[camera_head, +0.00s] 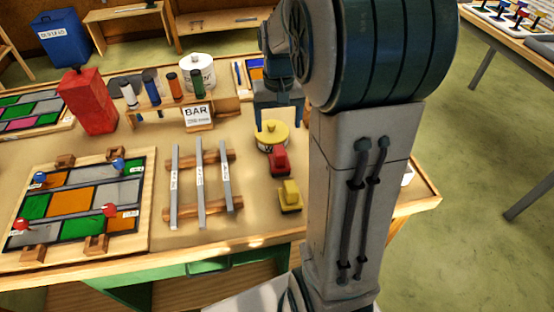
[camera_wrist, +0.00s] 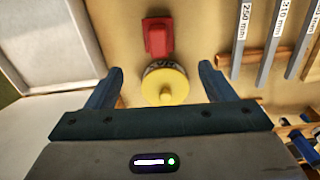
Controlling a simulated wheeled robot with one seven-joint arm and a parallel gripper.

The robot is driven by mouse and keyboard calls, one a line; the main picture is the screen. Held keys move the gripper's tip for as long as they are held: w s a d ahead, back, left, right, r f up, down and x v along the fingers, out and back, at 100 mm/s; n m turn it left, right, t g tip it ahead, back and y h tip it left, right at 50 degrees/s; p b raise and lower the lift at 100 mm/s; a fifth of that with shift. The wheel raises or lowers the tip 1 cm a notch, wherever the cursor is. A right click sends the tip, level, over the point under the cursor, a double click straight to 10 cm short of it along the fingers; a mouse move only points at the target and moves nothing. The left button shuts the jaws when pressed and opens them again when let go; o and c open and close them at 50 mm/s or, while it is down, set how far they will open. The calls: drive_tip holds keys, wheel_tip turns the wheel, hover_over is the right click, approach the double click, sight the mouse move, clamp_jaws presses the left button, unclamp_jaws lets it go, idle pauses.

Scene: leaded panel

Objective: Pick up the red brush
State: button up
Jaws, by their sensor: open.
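The red brush (camera_head: 279,160) lies on the workbench, between a round tin with a yellow lid (camera_head: 271,134) and a yellow brush-like block (camera_head: 290,196). In the wrist view the red brush (camera_wrist: 157,38) is at the top centre, beyond my fingertips. The tin's yellow lid (camera_wrist: 165,88) shows between my fingers there. My gripper (camera_wrist: 160,72) is open, with nothing between its fingers but the view of the tin below.
Three labelled bars (camera_head: 200,185) lie on wooden rests left of the brush. Farther left is a leaded panel (camera_head: 75,205) with coloured panes. A rack of bottles (camera_head: 160,98), a red container (camera_head: 88,102) and a white pot (camera_head: 197,70) stand behind.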

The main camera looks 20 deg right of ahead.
sight(280, 150)
wheel_tip(280, 150, down, 14)
drive_tip(key=shift+d+r+p, duration=0.15)
drive_tip(key=shift+r+p, duration=0.05)
drive_tip(key=shift+p, duration=0.35)
drive_tip(key=c, duration=1.2)
